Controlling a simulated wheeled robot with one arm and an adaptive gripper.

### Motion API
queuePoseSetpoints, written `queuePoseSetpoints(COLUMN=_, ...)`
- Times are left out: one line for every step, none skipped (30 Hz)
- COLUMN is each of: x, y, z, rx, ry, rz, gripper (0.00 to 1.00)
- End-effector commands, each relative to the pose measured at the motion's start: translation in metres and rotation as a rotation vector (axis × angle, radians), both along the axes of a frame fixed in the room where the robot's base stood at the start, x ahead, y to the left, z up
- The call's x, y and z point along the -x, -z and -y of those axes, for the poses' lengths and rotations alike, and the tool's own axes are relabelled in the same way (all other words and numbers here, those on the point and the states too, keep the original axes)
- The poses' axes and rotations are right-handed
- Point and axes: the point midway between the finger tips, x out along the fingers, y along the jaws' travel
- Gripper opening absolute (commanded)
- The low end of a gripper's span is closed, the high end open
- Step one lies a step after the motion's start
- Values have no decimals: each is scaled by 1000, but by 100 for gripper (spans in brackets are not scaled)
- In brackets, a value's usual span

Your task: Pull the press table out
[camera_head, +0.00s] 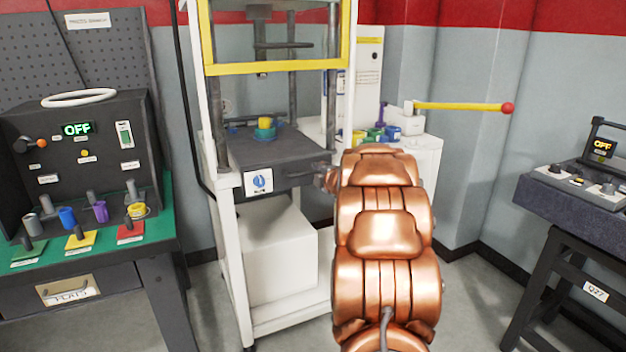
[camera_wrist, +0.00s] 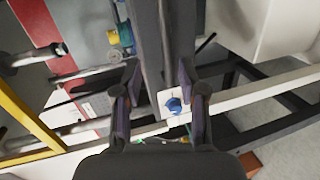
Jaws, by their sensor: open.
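The press table (camera_head: 262,150) is a dark grey slab in the white press frame, with a white label with a blue mark (camera_head: 259,182) on its front. A green and yellow part (camera_head: 265,128) sits on its top. My gripper (camera_head: 322,178) is at the right end of the table's front, mostly hidden behind my copper arm. In the wrist view, my two fingers (camera_wrist: 158,78) stand apart on either side of the table's dark front part (camera_wrist: 167,40), with the label (camera_wrist: 172,103) seen between them. I cannot tell whether the fingers touch it.
The yellow-edged press guard (camera_head: 275,68) is raised above the table. A lever with a red knob (camera_head: 465,106) sticks out at the right. A control bench (camera_head: 85,140) stands left and a dark table (camera_head: 580,205) right. The floor between is clear.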

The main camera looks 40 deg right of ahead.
Motion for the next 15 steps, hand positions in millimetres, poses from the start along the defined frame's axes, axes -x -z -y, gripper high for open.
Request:
queuePoseSetpoints(x=2, y=8, z=7, rx=17, ry=-15, rz=3, gripper=41)
queuePoseSetpoints(x=1, y=9, z=9, rx=28, ry=-27, rz=8, gripper=41)
queuePoseSetpoints(x=1, y=11, z=11, rx=42, ry=-41, rz=14, gripper=41)
queuePoseSetpoints(x=1, y=12, z=12, rx=50, ry=-50, rz=16, gripper=41)
queuePoseSetpoints(x=1, y=13, z=14, rx=57, ry=-57, rz=18, gripper=41)
queuePoseSetpoints(x=1, y=15, z=15, rx=63, ry=-64, rz=19, gripper=41)
queuePoseSetpoints(x=1, y=15, z=16, rx=68, ry=-68, rz=21, gripper=41)
queuePoseSetpoints(x=1, y=16, z=16, rx=71, ry=-72, rz=22, gripper=41)
queuePoseSetpoints(x=1, y=16, z=17, rx=75, ry=-76, rz=24, gripper=41)
queuePoseSetpoints(x=0, y=16, z=17, rx=77, ry=-78, rz=24, gripper=41)
queuePoseSetpoints(x=0, y=16, z=17, rx=77, ry=-79, rz=24, gripper=41)
queuePoseSetpoints(x=-1, y=16, z=17, rx=79, ry=-80, rz=24, gripper=41)
queuePoseSetpoints(x=-1, y=16, z=17, rx=79, ry=-80, rz=24, gripper=41)
queuePoseSetpoints(x=-2, y=15, z=17, rx=79, ry=-80, rz=24, gripper=41)
queuePoseSetpoints(x=-3, y=16, z=18, rx=79, ry=-80, rz=24, gripper=41)
